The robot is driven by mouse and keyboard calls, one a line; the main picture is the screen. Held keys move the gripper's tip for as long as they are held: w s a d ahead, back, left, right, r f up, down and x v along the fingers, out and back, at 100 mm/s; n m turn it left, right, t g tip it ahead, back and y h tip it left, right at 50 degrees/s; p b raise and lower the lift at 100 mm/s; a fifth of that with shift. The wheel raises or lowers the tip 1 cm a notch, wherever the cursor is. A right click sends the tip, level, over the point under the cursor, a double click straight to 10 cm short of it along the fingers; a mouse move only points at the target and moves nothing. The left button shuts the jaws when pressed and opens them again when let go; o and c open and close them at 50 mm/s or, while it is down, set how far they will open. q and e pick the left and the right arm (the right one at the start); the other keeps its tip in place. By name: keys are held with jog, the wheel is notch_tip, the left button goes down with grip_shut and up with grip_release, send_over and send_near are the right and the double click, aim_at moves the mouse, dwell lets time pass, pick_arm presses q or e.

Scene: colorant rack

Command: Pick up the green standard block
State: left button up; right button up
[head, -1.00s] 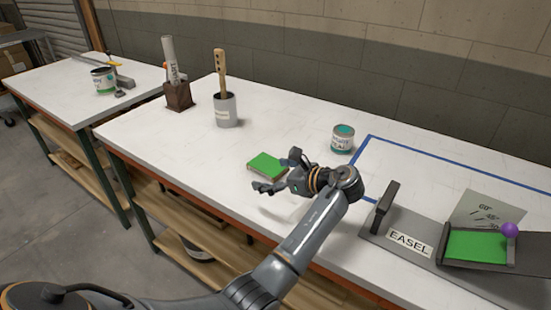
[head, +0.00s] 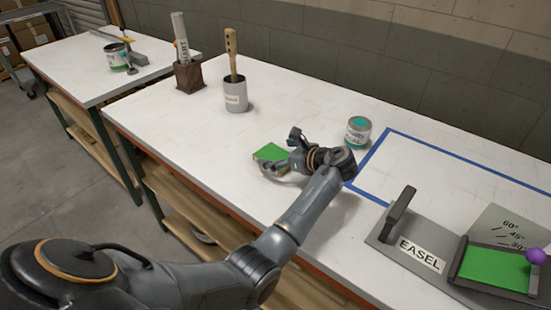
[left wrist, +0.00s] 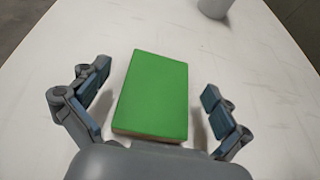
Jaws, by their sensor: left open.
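The green standard block (head: 270,153) lies flat on the white table, and my left gripper partly covers it in the head view. In the left wrist view the green block (left wrist: 154,93) lies between the two open fingers, with a gap on each side. My left gripper (head: 280,150) is open; its fingers (left wrist: 158,100) stand to the left and right of the block and do not appear to touch it. My right gripper is not in view.
A paint can (head: 358,131) stands beside my left wrist, near a blue taped outline (head: 375,158). A grey cup with a brush (head: 236,96) and a brown holder (head: 188,78) stand farther back. The easel (head: 420,250) with a green panel is at right.

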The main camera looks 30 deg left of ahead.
aim_at(266, 150)
pick_arm(q)
jog(key=x, duration=0.5)
jog(key=shift+w+f, duration=0.1)
jog(key=shift+f, duration=0.05)
jog(key=c, duration=1.3)
jog(key=shift+o, duration=0.2)
